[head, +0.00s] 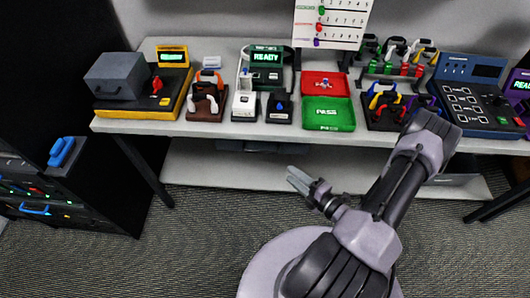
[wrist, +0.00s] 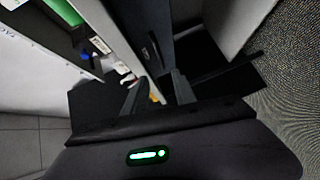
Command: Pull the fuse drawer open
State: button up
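My gripper (head: 298,180) is in front of the bench, below its front edge and above the floor, and touches nothing. In the wrist view its two dark fingers (wrist: 158,94) stand apart with nothing held between them. A dark drawer-like unit (head: 232,147) hangs under the bench top, mostly in shadow. A dark panel with a small handle-like mark (wrist: 150,50) shows ahead of the fingers in the wrist view; I cannot tell for sure that it is the fuse drawer. No open drawer is clearly visible.
The bench (head: 225,129) holds testers, cable stands, a red tray (head: 340,80) and a green tray (head: 315,105). A lower shelf (head: 220,172) runs beneath. A black cabinet with a blue handle (head: 62,151) stands at left. The floor before the bench is clear.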

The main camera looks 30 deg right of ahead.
jog(key=b+x, duration=0.3)
jog(key=x, duration=1.1)
jog(key=shift+w, duration=0.25)
jog(key=shift+a, duration=0.15)
jog(key=shift+c, duration=0.2)
grip_shut()
